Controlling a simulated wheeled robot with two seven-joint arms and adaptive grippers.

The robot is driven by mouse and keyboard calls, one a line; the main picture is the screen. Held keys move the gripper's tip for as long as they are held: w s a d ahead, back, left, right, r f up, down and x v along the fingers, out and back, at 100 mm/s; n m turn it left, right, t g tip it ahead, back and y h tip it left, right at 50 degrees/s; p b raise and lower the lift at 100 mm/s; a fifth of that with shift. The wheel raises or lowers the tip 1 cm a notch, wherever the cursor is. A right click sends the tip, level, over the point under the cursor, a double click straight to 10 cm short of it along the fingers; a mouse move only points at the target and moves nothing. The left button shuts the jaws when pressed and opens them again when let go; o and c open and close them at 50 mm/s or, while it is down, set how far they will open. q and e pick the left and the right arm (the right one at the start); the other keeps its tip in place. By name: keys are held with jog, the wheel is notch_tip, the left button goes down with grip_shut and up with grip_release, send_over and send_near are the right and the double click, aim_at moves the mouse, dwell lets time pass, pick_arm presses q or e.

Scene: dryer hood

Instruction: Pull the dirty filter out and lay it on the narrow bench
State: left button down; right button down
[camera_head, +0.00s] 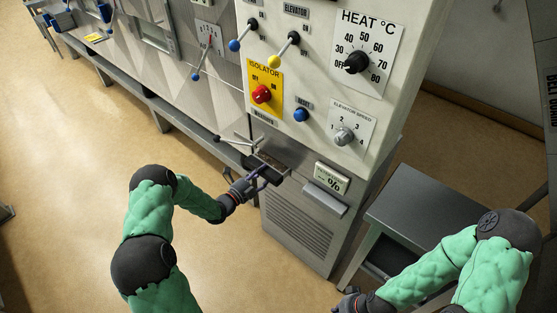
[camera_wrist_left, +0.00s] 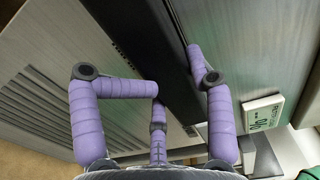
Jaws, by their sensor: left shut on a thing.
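The filter shows as a dark block (camera_head: 262,165) at a slot low in the machine's front, left of a small display. In the left wrist view its dark bar (camera_wrist_left: 150,50) runs diagonally between my purple fingers. My left gripper (camera_head: 268,177) is shut on this dark front; in the wrist view its fingers (camera_wrist_left: 176,72) lie on either side of the bar. How far the filter is out of the slot I cannot tell. The narrow bench (camera_head: 418,195), grey metal, stands at right with a bare top. My right gripper (camera_head: 350,304) is at the bottom edge, partly cut off, its fingers unclear.
The control panel (camera_head: 318,95) with knobs and levers is above the slot. A small display (camera_head: 331,179) and a grey ledge (camera_head: 325,199) are right of the slot. A vented panel (camera_head: 297,232) is below. The floor at left is clear. My right arm is in front of the bench.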

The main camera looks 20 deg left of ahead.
pick_arm(q)
jog(key=shift+a+r+v, duration=0.15)
jog(key=shift+v, duration=0.75)
jog(key=shift+a+r+v, duration=0.1)
jog(key=shift+v, duration=0.8)
jog(key=shift+a+r+v, duration=0.15)
jog(key=shift+v, duration=0.8)
jog(key=shift+s+f, duration=0.2)
jog(key=shift+s, duration=0.4)
jog(key=shift+s+d, duration=0.1)
jog(key=shift+s, duration=0.1)
jog(key=shift+v, duration=1.7)
jog(key=v, duration=1)
jog(key=shift+f, duration=0.15)
